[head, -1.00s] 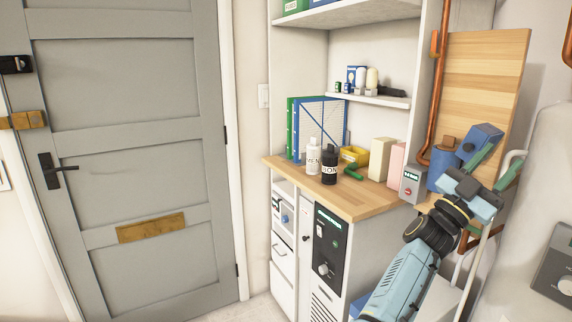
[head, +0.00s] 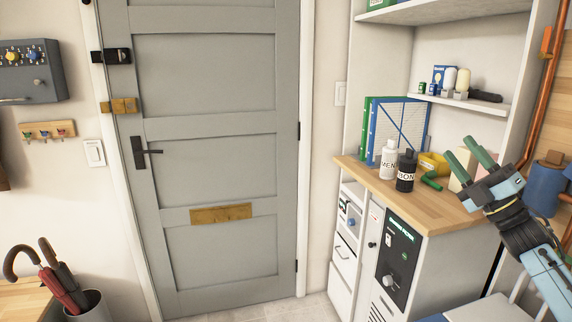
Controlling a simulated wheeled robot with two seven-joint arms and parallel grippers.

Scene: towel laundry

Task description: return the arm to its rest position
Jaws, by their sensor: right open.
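My right arm comes in from the lower right in the head view. Its gripper (head: 470,155) has two green fingers standing apart, with nothing between them. The fingers point up and to the left, in front of the right part of the wooden counter (head: 450,214). They overlap in the picture with a pale box behind them. I cannot tell how far the gripper is from the counter. My left gripper and left arm are not in view.
The counter holds a white bottle (head: 388,159), a black bottle (head: 405,171) and a yellow bin (head: 433,163). A grey door (head: 212,100) is shut. An umbrella stand (head: 88,306) is at the lower left. Bare floor (head: 290,311) shows before the door.

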